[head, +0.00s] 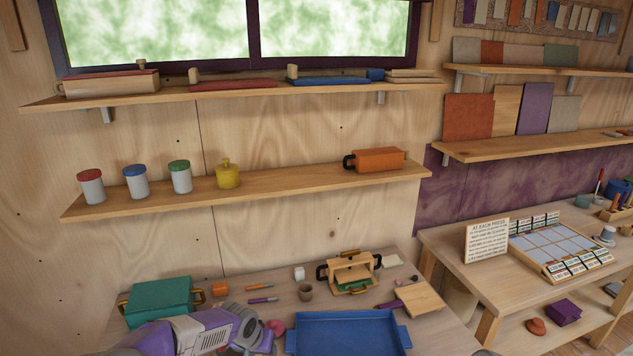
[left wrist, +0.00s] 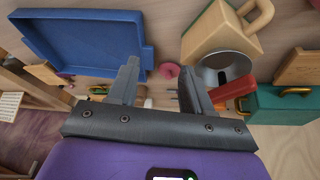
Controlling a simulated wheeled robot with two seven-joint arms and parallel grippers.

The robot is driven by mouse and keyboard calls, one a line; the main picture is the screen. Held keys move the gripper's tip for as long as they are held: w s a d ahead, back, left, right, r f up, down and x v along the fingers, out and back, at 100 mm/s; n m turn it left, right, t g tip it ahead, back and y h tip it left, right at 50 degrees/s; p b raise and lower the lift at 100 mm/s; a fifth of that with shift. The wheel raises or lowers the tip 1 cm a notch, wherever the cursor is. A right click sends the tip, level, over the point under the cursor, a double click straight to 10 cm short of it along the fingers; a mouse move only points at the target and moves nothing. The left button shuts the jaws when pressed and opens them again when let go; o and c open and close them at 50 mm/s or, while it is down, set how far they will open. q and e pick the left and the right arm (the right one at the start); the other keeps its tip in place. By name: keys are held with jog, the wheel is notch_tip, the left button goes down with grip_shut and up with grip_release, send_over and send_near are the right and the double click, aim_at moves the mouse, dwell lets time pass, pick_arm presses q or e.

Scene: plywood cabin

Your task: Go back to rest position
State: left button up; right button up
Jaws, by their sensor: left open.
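My left arm reaches in from the bottom left of the head view, over the front of the workbench (head: 445,322). In the left wrist view my left gripper (left wrist: 158,85) has its two dark fingers spread apart, with nothing held between them. A blue tray (left wrist: 85,48) lies beyond the left finger, and a pink ring (left wrist: 169,71) shows between the fingers. My right gripper is not in view.
The blue tray (head: 348,317) also shows in the head view, right of my arm, with a teal box (head: 160,299) behind it. A wooden press (head: 350,272) and board (head: 418,299) stand farther right. Shelves (head: 250,190) hang above.

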pick_arm(q)
jog(key=s+d+f+n+g+h, duration=0.15)
jog(key=s+d+f, duration=0.25)
jog(key=s+f, duration=1)
jog(key=s+f+n+g+h, duration=0.1)
jog(key=s+f, duration=0.3)
jog(key=s, duration=0.3)
jog(key=s+f+n+g, duration=0.1)
jog(key=s+f+n, duration=0.1)
jog(key=s+f, duration=0.45)
notch_tip(320, 180, down, 8)
jog(key=b, duration=1)
jog(key=shift+d+f, duration=0.15)
jog(key=shift+f, duration=0.05)
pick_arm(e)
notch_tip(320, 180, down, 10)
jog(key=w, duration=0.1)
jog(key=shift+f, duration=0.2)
pick_arm(q)
jog(key=shift+s+m, duration=0.1)
jog(key=shift+m, duration=0.15)
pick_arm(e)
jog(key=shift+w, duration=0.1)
